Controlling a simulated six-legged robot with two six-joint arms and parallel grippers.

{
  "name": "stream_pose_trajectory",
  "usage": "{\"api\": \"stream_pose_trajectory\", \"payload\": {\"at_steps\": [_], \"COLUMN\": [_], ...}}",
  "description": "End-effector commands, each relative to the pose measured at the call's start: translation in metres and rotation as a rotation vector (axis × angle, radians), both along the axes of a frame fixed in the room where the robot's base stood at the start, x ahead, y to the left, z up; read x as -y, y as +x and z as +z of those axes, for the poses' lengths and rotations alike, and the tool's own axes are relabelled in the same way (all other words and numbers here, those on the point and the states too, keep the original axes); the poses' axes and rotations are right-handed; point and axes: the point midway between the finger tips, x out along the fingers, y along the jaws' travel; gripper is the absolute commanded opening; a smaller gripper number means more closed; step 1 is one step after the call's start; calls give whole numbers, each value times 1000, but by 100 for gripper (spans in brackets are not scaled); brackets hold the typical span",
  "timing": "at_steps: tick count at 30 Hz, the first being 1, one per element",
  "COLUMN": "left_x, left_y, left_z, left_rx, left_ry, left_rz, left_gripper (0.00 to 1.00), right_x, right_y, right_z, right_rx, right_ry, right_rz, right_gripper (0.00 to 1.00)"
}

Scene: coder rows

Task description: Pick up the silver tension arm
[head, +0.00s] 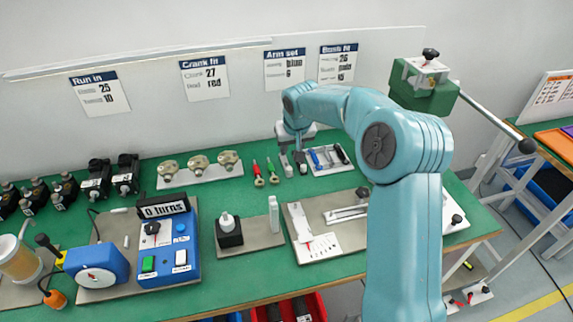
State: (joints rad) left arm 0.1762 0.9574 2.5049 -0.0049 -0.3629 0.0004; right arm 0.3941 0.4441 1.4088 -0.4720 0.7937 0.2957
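A white tray (334,170) near the back of the green bench holds a row of small arms: a blue one (315,158), a silver one (327,157) and a black one (341,153). The silver tension arm lies between the blue and black ones. My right gripper (293,165) points down just left of the tray, its two fingers apart, with nothing seen held between them. It is beside the blue arm, not over the silver one. My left gripper is out of view.
Red (257,172) and green (273,170) handled tools lie left of the gripper. A plate with several brass-coloured parts (198,171) is further left. A blue test box (168,252), a black block (229,234) and a grey gauge board (312,247) stand nearer the front.

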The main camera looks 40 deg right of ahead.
Motion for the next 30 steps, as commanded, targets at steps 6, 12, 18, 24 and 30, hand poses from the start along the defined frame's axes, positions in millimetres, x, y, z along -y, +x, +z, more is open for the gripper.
{"api": "stream_pose_trajectory", "payload": {"at_steps": [6,12,18,24,30], "left_x": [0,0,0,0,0], "left_y": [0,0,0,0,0], "left_z": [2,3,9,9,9], "left_rx": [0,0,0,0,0], "left_ry": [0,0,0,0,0], "left_rz": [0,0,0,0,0], "left_gripper": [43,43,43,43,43], "right_x": [8,12,18,23,23], "right_y": [14,19,32,39,39], "right_z": [-41,-56,-84,-101,-101], "right_rx": [-1,0,-2,1,2], "right_ry": [1,0,1,0,1], "right_rz": [-1,-1,0,-1,-1], "right_gripper": [36,36,36,36,36]}}
